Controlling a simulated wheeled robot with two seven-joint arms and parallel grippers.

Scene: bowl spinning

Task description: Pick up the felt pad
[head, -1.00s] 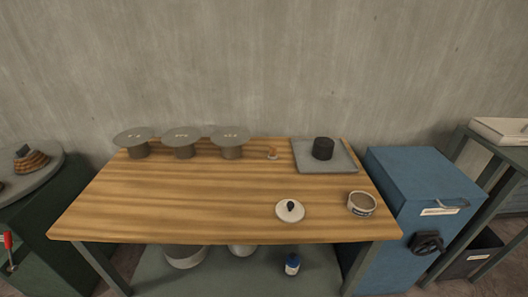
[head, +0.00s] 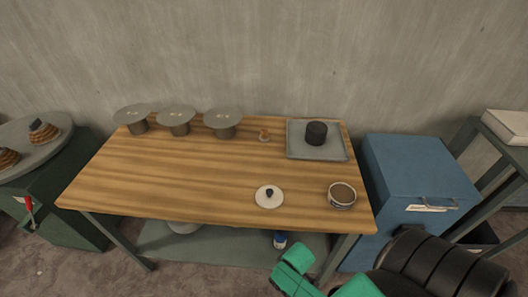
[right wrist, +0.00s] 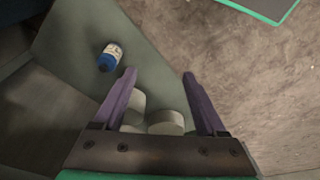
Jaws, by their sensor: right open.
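A round white disc with a dark knob, which looks like the felt pad (head: 269,198), lies flat near the front edge of the wooden table (head: 190,180), right of its middle. My right arm comes in at the bottom right of the head view, in front of the table; its fingers do not show there. In the right wrist view my right gripper (right wrist: 159,74) is open, its two purple fingers apart with nothing between them. It points down over the lower shelf and floor; the pad is not in that view. My left gripper is not in view.
A tin with brown contents (head: 342,196) stands right of the pad. A grey tray (head: 330,153) with a black cylinder (head: 316,133) and several grey round-topped stands (head: 222,119) are at the back. A blue cabinet (head: 415,170) adjoins. A blue-capped bottle (right wrist: 109,56) is on the lower shelf.

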